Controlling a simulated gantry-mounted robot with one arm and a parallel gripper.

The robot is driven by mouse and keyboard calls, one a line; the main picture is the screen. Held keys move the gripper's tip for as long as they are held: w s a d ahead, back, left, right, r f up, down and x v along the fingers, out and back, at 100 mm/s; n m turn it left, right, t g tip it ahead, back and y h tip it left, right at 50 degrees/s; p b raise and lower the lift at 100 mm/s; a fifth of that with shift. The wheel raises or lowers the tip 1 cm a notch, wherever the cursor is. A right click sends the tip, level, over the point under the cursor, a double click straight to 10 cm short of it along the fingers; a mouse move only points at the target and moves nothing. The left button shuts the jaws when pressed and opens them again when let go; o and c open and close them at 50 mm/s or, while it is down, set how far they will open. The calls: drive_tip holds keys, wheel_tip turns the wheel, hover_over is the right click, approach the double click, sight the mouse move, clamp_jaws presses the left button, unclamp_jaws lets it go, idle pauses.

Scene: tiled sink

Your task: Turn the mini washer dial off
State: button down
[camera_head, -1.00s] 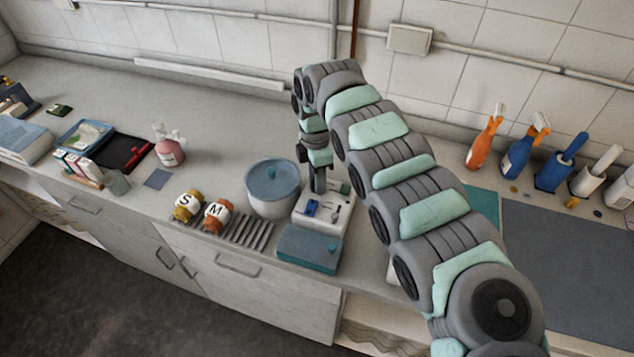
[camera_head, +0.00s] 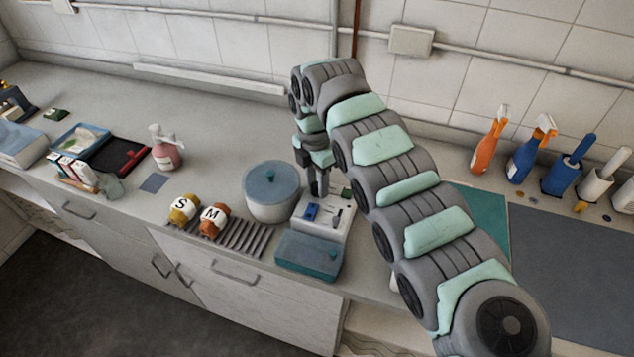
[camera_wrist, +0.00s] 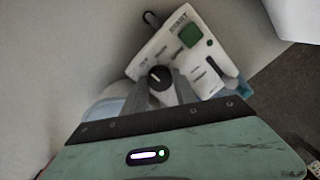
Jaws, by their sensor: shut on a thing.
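The mini washer has a white control panel (camera_head: 318,230) beside a round white tub with a blue lid (camera_head: 272,186). In the wrist view the panel (camera_wrist: 205,62) carries a round black dial (camera_wrist: 158,74) with a light pointer mark, a green button (camera_wrist: 190,36) and several dark slots. My gripper (camera_wrist: 161,83) reaches down over the panel with its two grey fingers on either side of the dial, shut on it. In the head view my gripper (camera_head: 319,190) points down at the panel's back part, and the dial is hidden behind it.
A teal box (camera_head: 308,258) stands in front of the panel. Spray bottles (camera_head: 489,140) stand at the right by the wall. The counter behind the tub is clear.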

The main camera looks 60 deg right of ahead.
sight(315, 184)
drive_tip(key=c, duration=1)
unclamp_jaws()
wheel_tip(315, 184, up, 11)
drive_tip(key=b, duration=0.2)
drive_tip(key=shift+w+d, duration=0.2)
drive_tip(key=shift+w, duration=0.1)
drive_tip(key=shift+f, duration=0.1)
